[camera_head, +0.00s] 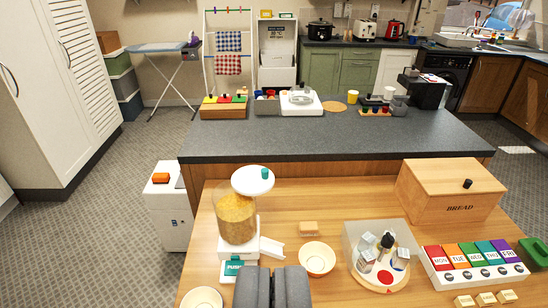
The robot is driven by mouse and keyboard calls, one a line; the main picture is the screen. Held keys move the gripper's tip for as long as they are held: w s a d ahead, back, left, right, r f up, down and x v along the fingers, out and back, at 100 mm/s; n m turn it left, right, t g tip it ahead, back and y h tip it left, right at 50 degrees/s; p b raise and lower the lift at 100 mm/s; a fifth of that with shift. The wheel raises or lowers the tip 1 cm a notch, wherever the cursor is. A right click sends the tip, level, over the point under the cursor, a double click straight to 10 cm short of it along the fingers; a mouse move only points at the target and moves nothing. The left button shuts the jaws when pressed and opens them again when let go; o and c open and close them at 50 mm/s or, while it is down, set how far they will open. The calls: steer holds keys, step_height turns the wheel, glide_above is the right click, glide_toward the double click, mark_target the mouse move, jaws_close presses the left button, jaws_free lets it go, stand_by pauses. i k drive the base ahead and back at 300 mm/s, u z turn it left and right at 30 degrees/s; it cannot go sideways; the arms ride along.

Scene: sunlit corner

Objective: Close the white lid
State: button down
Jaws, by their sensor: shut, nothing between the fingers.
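The white lid (247,184) is a round disc with a teal knob, at the top of a clear dispenser (235,217) full of yellow-orange pieces. It sits offset to the right of the container's body and looks tilted; its hinge and any gap beneath it are not clear. The dispenser's white base (228,270) has a teal PUSH button and a white chute on its right. My gripper (272,270) is at the bottom centre, shut and empty. In the picture it is below and slightly right of the lid, not touching it.
Bowls (317,258) stand near the dispenser, one at its right and one at lower left. A small wooden block (308,228), a round tray (352,262) of jars, a bread box (452,190) and a pill organiser (474,264) are to the right. A grey counter (330,138) lies behind.

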mark_target(252, 180)
steer(key=i, duration=0.85)
steer(key=u, duration=0.05)
